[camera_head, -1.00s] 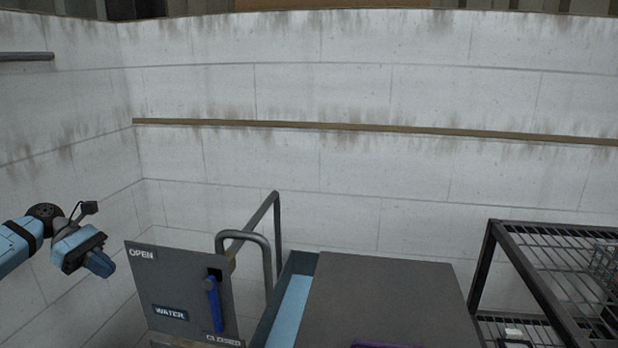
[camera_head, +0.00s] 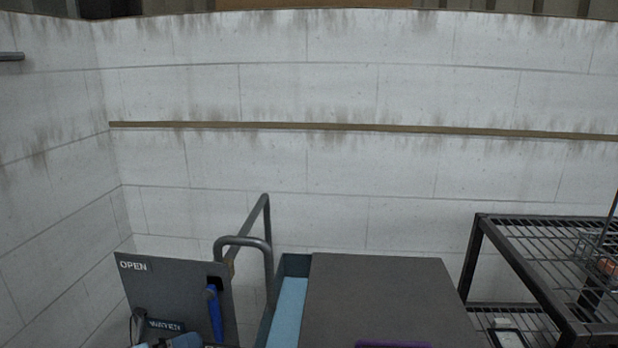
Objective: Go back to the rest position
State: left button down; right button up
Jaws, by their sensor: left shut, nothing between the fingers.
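My left gripper (camera_head: 182,341) shows only in part at the bottom edge, in front of the lower part of a grey panel (camera_head: 160,285). It is shut and holds nothing. Part of my left arm, with a dark cable, shows just left of it. The panel carries an OPEN label at its top left and a WATER label (camera_head: 165,326) lower down. A blue lever (camera_head: 215,312) hangs downward from a dark slot in the panel, to the right of my gripper. My right gripper is out of view.
A dark grey box top (camera_head: 385,290) fills the lower middle, with a light blue strip (camera_head: 288,312) at its left. A bent grey rail (camera_head: 268,235) rises behind the panel. A black wire shelf (camera_head: 545,255) stands at right. A white block wall closes the back.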

pick_arm(q)
jog(key=s+d+f+n+t+y, duration=0.2)
jog(key=s+f+n+y, duration=0.4)
jog(key=n, duration=0.6)
jog(key=s+d+f+n+t+y, duration=0.1)
jog(key=s+d+f+n+y, duration=0.2)
jog(key=s+n, duration=0.7)
jog(key=s+d+f+n+t+y, duration=0.2)
jog(key=s+f+n+y, duration=0.35)
jog(key=n, duration=0.85)
notch_tip(320, 180, up, 18)
jog(key=s+a+g+y+p, duration=0.1)
jog(key=s+a+p, duration=0.1)
jog(key=p, duration=2.5)
jog(key=shift+a+f+g, duration=0.25)
jog(key=shift+g, duration=0.05)
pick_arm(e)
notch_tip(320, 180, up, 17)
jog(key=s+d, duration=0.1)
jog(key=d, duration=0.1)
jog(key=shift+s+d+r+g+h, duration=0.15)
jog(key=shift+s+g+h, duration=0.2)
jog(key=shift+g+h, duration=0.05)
pick_arm(q)
jog(key=shift+f, duration=0.15)
jog(key=shift+w, duration=0.1)
